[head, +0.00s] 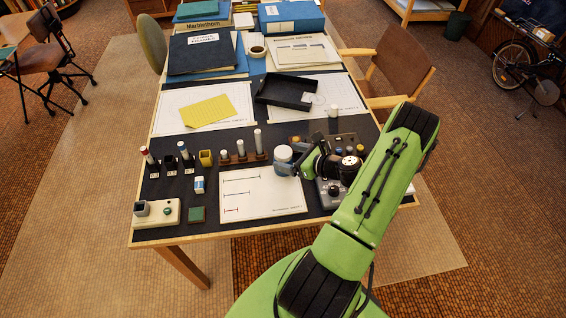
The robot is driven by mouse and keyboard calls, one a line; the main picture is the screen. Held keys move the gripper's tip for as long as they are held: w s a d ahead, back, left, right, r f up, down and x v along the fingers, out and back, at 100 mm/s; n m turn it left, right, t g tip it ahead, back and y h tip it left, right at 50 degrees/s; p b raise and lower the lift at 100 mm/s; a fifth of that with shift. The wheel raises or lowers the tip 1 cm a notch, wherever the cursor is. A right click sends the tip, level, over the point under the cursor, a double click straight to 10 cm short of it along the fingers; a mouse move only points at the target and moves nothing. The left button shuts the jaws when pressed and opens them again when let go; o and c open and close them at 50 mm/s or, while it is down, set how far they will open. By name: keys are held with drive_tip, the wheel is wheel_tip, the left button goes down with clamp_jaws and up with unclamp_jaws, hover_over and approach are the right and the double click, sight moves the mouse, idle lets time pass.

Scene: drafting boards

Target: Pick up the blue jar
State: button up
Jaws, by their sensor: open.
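A small round jar (283,157) with a pale lid and a blue-grey lower part stands on the dark desk top, at the upper right corner of a white sheet. My gripper (295,164) is open right beside the jar, reaching in from the right. Its fingertips are at or close to the jar's right side, and I cannot tell whether they touch it or straddle it. My green arm comes from the lower right and hides part of the desk there.
Wooden stands with upright pieces (242,149) are left of the jar. A grey control box (331,192) lies below my gripper. The white sheet (262,193) is flat and mostly bare. A black tray (287,92) and folders (204,54) lie farther back.

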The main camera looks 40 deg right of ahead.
drive_tip(key=x, duration=0.5)
drive_tip(key=shift+d+r+b, duration=0.1)
drive_tip(key=shift+b, duration=0.2)
drive_tip(key=shift+s, duration=0.1)
drive_tip(key=shift+c, duration=0.5)
drive_tip(key=c, duration=1.2)
drive_tip(key=shift+r, duration=0.1)
drive_tip(key=shift+c, duration=0.2)
drive_tip(key=shift+r, duration=0.1)
